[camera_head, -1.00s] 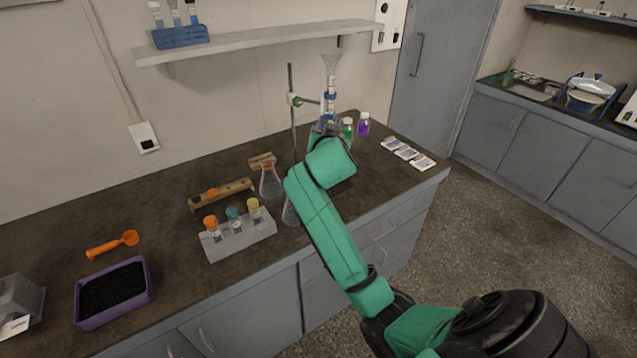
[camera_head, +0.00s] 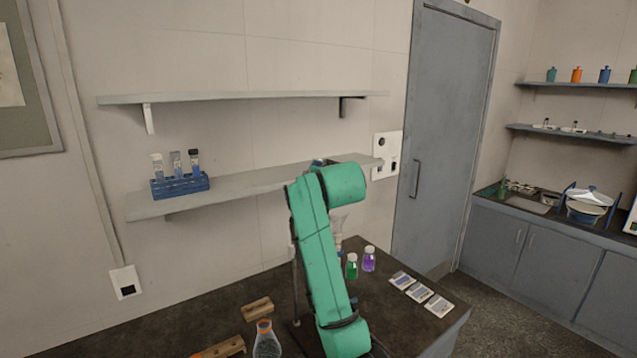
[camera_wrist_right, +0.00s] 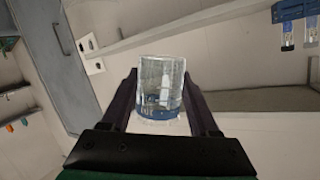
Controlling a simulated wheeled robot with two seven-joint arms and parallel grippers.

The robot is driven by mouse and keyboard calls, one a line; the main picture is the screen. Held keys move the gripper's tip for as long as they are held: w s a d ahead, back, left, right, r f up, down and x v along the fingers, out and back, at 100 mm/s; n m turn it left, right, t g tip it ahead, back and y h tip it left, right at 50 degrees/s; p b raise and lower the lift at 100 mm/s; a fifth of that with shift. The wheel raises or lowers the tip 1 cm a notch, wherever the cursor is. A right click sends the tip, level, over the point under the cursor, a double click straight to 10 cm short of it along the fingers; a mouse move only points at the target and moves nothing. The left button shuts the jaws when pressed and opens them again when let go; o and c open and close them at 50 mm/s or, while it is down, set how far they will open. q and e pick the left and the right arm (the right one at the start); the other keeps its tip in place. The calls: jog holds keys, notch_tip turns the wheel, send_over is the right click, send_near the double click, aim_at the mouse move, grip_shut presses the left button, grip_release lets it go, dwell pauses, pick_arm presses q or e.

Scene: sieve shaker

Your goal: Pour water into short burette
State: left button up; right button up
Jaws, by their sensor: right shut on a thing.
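My right gripper (camera_wrist_right: 162,95) is shut on a clear glass beaker (camera_wrist_right: 161,78), seen in the right wrist view with some blue-looking liquid at its bottom. In the head view my raised right arm hides the gripper and the beaker. The burette with its clear funnel top (camera_head: 338,222) stands on the bench just right of my arm, partly covered by it. The thin stand rod (camera_head: 295,285) shows left of the arm. My left gripper is out of view.
A wall shelf (camera_head: 250,181) runs close behind my arm and holds a blue tube rack (camera_head: 180,187). A green bottle (camera_head: 352,267) and a purple bottle (camera_head: 369,260) stand beside the burette. An orange-rimmed flask (camera_head: 266,340) stands at the front.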

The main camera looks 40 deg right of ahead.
jog(key=shift+s+a, duration=0.2)
jog(key=shift+s, duration=0.1)
jog(key=shift+f, duration=0.15)
jog(key=shift+w+d+f, duration=0.15)
jog(key=shift+w+f, duration=0.1)
jog(key=shift+w+d+f+m, duration=0.15)
jog(key=shift+w+f+m, duration=0.15)
jog(key=shift+w+f, duration=0.25)
jog(key=shift+s+f, duration=0.1)
jog(key=shift+s, duration=0.3)
jog(key=shift+a+f, duration=0.2)
jog(key=shift+f, duration=0.05)
jog(key=shift+w+f+m+t+y, duration=0.2)
jog(key=shift+f+m+t+y, duration=0.1)
jog(key=shift+f, duration=0.1)
jog(key=shift+s+f, duration=0.1)
jog(key=shift+f, duration=0.25)
jog(key=shift+f, duration=0.1)
